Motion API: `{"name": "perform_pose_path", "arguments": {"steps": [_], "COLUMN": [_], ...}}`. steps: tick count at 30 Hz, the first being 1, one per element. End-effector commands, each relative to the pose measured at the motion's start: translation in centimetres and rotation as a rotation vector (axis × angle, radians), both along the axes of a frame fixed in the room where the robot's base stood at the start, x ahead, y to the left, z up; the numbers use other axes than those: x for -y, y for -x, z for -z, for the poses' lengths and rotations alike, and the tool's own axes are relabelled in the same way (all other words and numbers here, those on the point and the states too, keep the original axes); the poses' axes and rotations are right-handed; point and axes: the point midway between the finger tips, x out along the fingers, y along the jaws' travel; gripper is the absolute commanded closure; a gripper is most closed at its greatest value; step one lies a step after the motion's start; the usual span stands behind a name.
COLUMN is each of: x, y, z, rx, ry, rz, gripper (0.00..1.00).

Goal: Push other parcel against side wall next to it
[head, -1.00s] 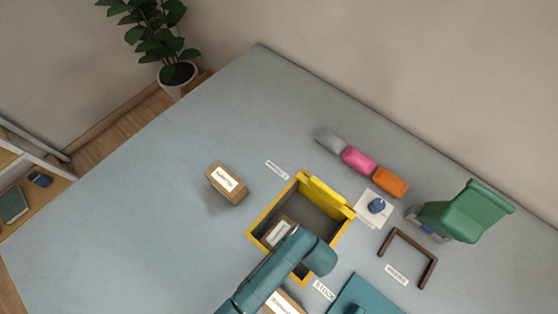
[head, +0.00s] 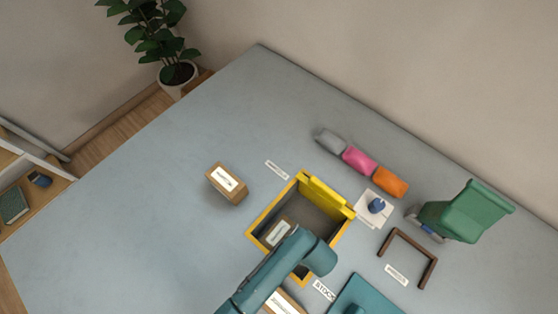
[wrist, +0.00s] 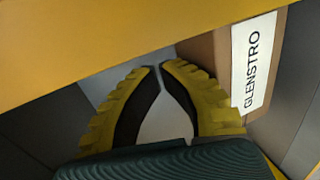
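A brown parcel with a white label (head: 289,222) lies inside the yellow open-topped box (head: 262,213), near its left side. In the wrist view the parcel (wrist: 215,45), labelled "GLENSTRO", is on the right, right beside my gripper's right finger; I cannot tell whether they touch. My gripper (wrist: 160,66) is down in the box with its fingertips together and nothing visible between them. A yellow box wall (wrist: 90,40) crosses the top of the wrist view. In the head view my arm hides the gripper and the near part of the box.
Another parcel (head: 227,182) stands on the table left of the box, and one (head: 284,302) lies at the bottom edge. Grey, pink (head: 359,160) and orange blocks, a white pad (head: 372,212), a brown frame (head: 426,271) and a green chair-like object (head: 465,212) are to the right.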

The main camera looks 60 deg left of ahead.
Motion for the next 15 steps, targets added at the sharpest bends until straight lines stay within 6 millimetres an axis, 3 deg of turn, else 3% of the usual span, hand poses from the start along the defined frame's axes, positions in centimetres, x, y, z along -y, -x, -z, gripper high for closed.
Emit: {"name": "perform_pose_path", "arguments": {"steps": [15], "x": [-0.86], "y": [0.24], "z": [-0.07], "rx": [0.000], "ry": [0.000], "rz": [-0.002], "gripper": [1.00]}}
